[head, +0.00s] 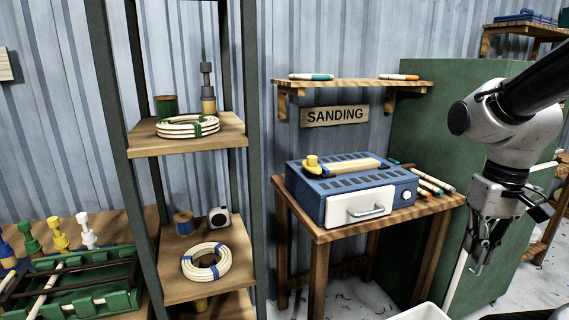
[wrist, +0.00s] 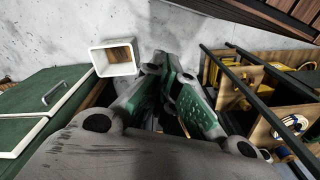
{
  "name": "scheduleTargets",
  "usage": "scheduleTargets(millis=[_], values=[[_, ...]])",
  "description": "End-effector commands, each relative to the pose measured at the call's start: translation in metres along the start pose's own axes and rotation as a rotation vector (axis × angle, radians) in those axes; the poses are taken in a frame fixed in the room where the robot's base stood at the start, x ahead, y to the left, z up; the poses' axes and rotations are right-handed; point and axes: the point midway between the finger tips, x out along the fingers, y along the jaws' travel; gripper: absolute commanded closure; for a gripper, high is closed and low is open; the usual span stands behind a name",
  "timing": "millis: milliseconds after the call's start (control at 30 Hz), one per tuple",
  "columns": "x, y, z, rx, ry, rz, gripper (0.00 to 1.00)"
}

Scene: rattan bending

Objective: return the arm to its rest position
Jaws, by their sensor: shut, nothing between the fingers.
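My gripper (head: 477,268) hangs at the right of the head view, pointing down, in front of the green cabinet. Its fingers are shut with nothing between them. In the wrist view the grey and green fingers (wrist: 166,64) come together at the middle, over the pale floor. My arm reaches in from the upper right of the head view.
A wooden sanding table (head: 318,235) carries a blue machine (head: 340,170) left of my gripper. The green cabinet (head: 425,135) stands behind my gripper. A shelf rack (head: 187,142) with coils is further left. A white bin (wrist: 113,57) stands on the floor.

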Motion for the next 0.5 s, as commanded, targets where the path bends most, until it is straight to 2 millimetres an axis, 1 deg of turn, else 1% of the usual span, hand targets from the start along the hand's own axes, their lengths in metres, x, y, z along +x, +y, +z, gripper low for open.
scheduleTargets(millis=[33,100,200,333,500], values=[[-0.015,0.001,0.008,-0.008,0.058,0.005,1.0],[-0.033,0.002,0.013,-0.015,0.142,0.01,1.0],[-0.052,0.001,0.018,-0.02,0.244,0.009,1.0],[-0.069,0.0,0.022,-0.023,0.328,0.007,1.0],[-0.075,0.0,0.024,-0.026,0.358,0.006,1.0]])
